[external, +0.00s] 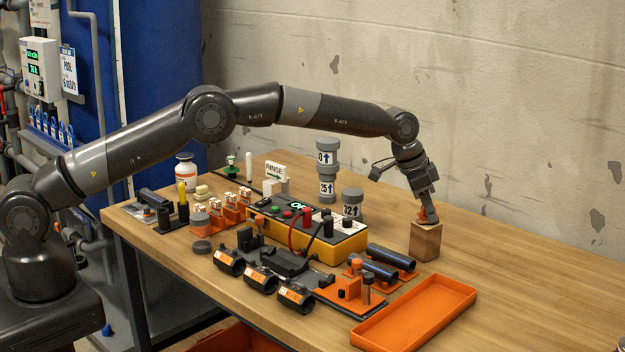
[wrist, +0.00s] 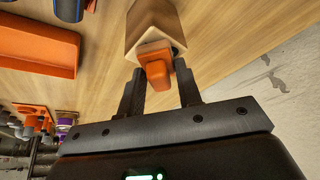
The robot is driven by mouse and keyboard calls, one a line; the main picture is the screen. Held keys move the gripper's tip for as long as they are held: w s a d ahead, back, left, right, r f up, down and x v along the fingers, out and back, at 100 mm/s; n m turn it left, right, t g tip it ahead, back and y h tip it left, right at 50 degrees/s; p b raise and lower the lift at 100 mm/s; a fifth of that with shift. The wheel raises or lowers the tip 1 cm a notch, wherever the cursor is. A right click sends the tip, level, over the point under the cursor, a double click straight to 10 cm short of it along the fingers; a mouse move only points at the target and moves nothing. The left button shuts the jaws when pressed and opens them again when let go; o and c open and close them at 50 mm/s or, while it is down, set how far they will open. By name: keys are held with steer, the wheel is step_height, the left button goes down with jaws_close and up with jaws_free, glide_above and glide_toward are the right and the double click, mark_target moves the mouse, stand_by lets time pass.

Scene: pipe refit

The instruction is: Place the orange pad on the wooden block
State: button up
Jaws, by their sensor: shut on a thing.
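The wooden block (external: 425,243) stands upright on the table at the right. The orange pad (external: 429,216) is at the block's top, below my gripper (external: 428,205). In the wrist view the orange pad (wrist: 157,66) shows between the fingertips of my gripper (wrist: 160,85), against the top of the wooden block (wrist: 150,22). My gripper is shut on the pad. The pad seems to touch the block's top, but I cannot tell whether its full weight rests there.
An empty orange tray (external: 415,312) lies in front of the block. Dark cylinders (external: 391,257) lie left of it. A yellow device (external: 335,248) and grey stacked containers (external: 327,170) stand farther left. The table right of the block is clear, with the wall behind.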

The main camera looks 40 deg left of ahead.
steer(key=shift+f, duration=0.1)
steer(key=o, duration=0.9)
steer(key=shift+o, duration=0.2)
steer(key=s+a+r+n+t, duration=0.1)
steer(key=s+a+r, duration=0.4)
steer(key=a+r, duration=0.55)
steer(key=s+a+r+n, duration=0.1)
steer(key=s+a+r, duration=0.5)
steer(key=r, duration=0.7)
steer(key=s+a+r+n+y, duration=0.1)
steer(key=s+a+r, duration=0.2)
steer(key=s+a, duration=0.35)
steer(key=s+a+r+n+y, duration=0.1)
steer(key=s+a+r, duration=0.2)
steer(key=s+a, duration=0.35)
steer(key=s+a+f+n, duration=0.1)
steer(key=s+a+f, duration=0.1)
steer(key=s+a, duration=0.3)
steer(key=s+a+f+n+t, duration=0.1)
steer(key=s+a, duration=0.4)
steer(key=s, duration=0.7)
steer(key=s+a+f+n+y, duration=0.1)
steer(key=s+a+f+n, duration=0.2)
steer(key=s, duration=0.6)
step_height(320, 180, down, 2)
steer(key=shift+a+f, duration=0.1)
steer(key=shift+a, duration=1.15)
